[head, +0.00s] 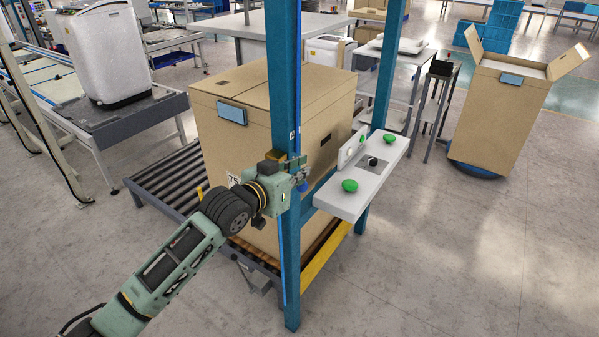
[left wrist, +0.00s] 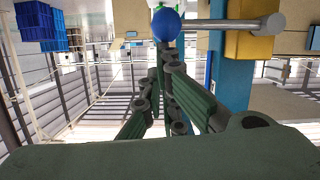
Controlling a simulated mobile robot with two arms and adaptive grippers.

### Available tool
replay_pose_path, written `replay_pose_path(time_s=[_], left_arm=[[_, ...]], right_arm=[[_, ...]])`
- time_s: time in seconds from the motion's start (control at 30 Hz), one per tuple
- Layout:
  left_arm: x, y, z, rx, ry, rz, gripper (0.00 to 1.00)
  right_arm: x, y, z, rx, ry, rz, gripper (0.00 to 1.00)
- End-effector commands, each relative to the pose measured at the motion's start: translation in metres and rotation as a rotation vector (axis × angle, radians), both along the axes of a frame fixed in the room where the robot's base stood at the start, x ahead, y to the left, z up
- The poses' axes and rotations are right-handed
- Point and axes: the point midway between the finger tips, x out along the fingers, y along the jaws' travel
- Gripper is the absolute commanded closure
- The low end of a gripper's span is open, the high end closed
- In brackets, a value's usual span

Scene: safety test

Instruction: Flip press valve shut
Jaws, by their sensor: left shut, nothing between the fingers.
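The valve is on the near blue post of the press frame. In the left wrist view it shows a yellow body (left wrist: 247,32), a grey lever rod (left wrist: 225,25) and a blue ball knob (left wrist: 167,25) at the rod's end. My left gripper (head: 302,172) is shut and empty beside the post. In the left wrist view its fingertips (left wrist: 168,50) are just below the knob; I cannot tell whether they touch. My right gripper is not in view.
A large cardboard box (head: 245,135) stands on a roller conveyor (head: 155,180) behind the post. A white control panel (head: 350,202) with green buttons juts out right of it. An open carton (head: 500,115) stands at the back right. The floor at front right is clear.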

Motion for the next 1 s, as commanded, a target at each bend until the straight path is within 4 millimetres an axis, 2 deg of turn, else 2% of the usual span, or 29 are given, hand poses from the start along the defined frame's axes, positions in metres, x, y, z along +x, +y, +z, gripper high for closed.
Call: replay_pose_path(time_s=[0.17, 0.43, 0.5, 1.0], left_arm=[[0.000, 0.000, 0.007, 0.001, 0.005, 0.000, 1.00], [0.005, 0.000, 0.049, 0.000, 0.000, 0.004, 1.00], [-0.005, 0.008, 0.039, 0.000, 0.000, 0.005, 1.00], [-0.065, 0.051, 0.059, 0.001, -0.001, 0.005, 1.00]], right_arm=[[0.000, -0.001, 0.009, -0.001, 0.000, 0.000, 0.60], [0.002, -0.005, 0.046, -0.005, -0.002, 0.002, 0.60], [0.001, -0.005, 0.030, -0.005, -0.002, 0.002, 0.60], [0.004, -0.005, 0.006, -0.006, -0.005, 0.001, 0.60]])
